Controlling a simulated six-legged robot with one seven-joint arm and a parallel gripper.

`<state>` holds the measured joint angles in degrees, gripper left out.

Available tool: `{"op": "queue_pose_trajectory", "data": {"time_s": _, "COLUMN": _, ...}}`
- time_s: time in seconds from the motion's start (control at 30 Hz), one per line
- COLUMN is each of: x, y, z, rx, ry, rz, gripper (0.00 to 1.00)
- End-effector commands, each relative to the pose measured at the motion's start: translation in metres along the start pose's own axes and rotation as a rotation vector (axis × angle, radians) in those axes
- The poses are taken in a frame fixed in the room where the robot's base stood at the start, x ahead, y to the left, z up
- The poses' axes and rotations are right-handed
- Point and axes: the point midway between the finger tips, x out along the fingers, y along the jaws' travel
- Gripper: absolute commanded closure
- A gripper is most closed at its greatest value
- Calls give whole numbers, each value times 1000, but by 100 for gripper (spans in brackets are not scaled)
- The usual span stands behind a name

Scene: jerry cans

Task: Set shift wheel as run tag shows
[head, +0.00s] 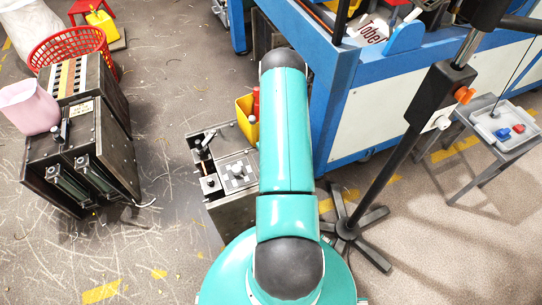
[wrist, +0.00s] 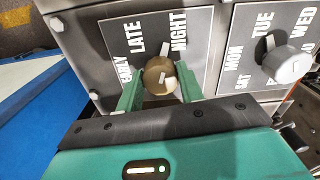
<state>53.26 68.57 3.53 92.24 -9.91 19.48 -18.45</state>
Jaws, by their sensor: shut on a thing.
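In the wrist view the shift wheel is a round brass-coloured knob (wrist: 159,76) on a dark plate (wrist: 120,24) lettered EARLY, LATE and NIGHT. My gripper (wrist: 159,90) has its two green fingers on either side of the knob, shut on it. A pale mark shows on the knob's face, and a pale tab shows above it between LATE and NIGHT; I cannot tell the exact setting. In the head view my arm hides the gripper and the wheel. I cannot make out a readable run tag in either view.
A second dial with a grey knob (wrist: 288,62), lettered with days, sits close on the right. A blue-framed bench (head: 335,100) stands at the right in the head view. Dark machine boxes (head: 80,160) and a red basket (head: 66,45) stand left. Floor between is mostly clear.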

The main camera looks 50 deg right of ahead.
Motion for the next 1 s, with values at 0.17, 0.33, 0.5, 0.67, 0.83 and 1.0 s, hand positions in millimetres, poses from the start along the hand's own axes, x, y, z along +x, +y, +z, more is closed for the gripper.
{"op": "queue_pose_trajectory", "data": {"time_s": 0.17, "x": 0, "y": 0, "z": 0, "rx": 101, "ry": 1, "rz": 1, "gripper": 86}}
{"op": "queue_pose_trajectory", "data": {"time_s": 0.33, "x": 0, "y": 0, "z": 0, "rx": 160, "ry": 1, "rz": 1, "gripper": 86}}
{"op": "queue_pose_trajectory", "data": {"time_s": 0.5, "x": 0, "y": 0, "z": 0, "rx": 187, "ry": 1, "rz": 0, "gripper": 86}}
{"op": "queue_pose_trajectory", "data": {"time_s": 0.67, "x": 0, "y": 0, "z": 0, "rx": 191, "ry": 1, "rz": 0, "gripper": 86}}
{"op": "queue_pose_trajectory", "data": {"time_s": 0.83, "x": 0, "y": 0, "z": 0, "rx": 190, "ry": 0, "rz": 0, "gripper": 86}}
{"op": "queue_pose_trajectory", "data": {"time_s": 1.0, "x": 0, "y": 0, "z": 0, "rx": 190, "ry": 0, "rz": 0, "gripper": 41}}
